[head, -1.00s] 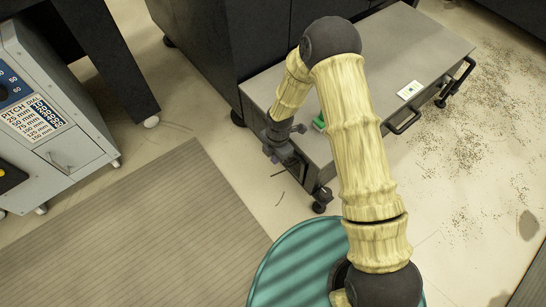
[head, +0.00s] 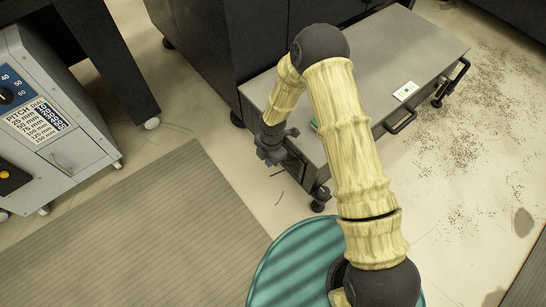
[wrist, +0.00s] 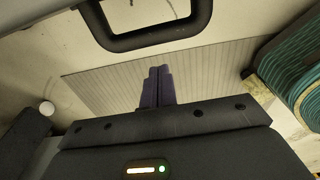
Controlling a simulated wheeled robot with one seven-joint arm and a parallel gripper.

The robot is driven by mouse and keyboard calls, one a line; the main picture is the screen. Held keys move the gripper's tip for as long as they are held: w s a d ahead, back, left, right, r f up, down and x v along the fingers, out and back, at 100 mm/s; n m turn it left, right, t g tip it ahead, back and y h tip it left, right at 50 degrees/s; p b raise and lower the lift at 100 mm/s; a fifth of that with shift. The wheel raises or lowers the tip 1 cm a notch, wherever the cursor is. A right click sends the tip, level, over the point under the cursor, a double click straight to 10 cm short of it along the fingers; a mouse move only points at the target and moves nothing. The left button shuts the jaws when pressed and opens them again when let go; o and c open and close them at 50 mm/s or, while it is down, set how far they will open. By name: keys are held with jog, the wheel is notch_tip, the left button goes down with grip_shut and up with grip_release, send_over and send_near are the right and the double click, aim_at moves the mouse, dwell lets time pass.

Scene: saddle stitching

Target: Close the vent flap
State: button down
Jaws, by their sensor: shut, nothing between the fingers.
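My gripper (head: 267,158) hangs beside the near left end of a low grey cabinet (head: 425,45) in the head view. In the wrist view its two purple fingers (wrist: 157,88) are together with nothing between them. A dark panel (head: 292,162) shows on that cabinet end, just right of my gripper; I cannot tell whether it is the vent flap or how far it stands open. In the wrist view a dark loop (wrist: 150,38), like a handle, crosses the top, apart from the fingers. My arm hides part of the cabinet.
Black handles (head: 401,122) stick out from the cabinet's long side. A grey machine with a pitch dial plate (head: 36,120) stands at left. A ribbed mat (head: 140,225) covers open floor; debris is scattered at right.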

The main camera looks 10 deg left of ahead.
notch_tip(320, 180, up, 10)
jog(key=p, duration=0.4)
jog(key=shift+w+d+f+p, duration=0.15)
jog(key=shift+d+f+p, duration=0.05)
jog(key=shift+p, duration=0.15)
jog(key=w+d+r+m+t, duration=0.1)
jog(key=d+r+m, duration=0.65)
jog(key=r, duration=0.25)
jog(key=s+d+r+m+t+p, duration=0.1)
jog(key=s+d+r+m, duration=0.4)
jog(key=d+r+m, duration=0.45)
jog(key=s+d+r+m+t+p, duration=0.15)
jog(key=s+d+r+m, duration=0.35)
jog(key=d+r+m, duration=0.5)
notch_tip(320, 180, up, 36)
jog(key=a+p, duration=0.2)
jog(key=p, duration=3.6)
jog(key=shift+r+m+h, duration=0.15)
jog(key=shift+m+h, duration=0.15)
jog(key=shift+m, duration=0.1)
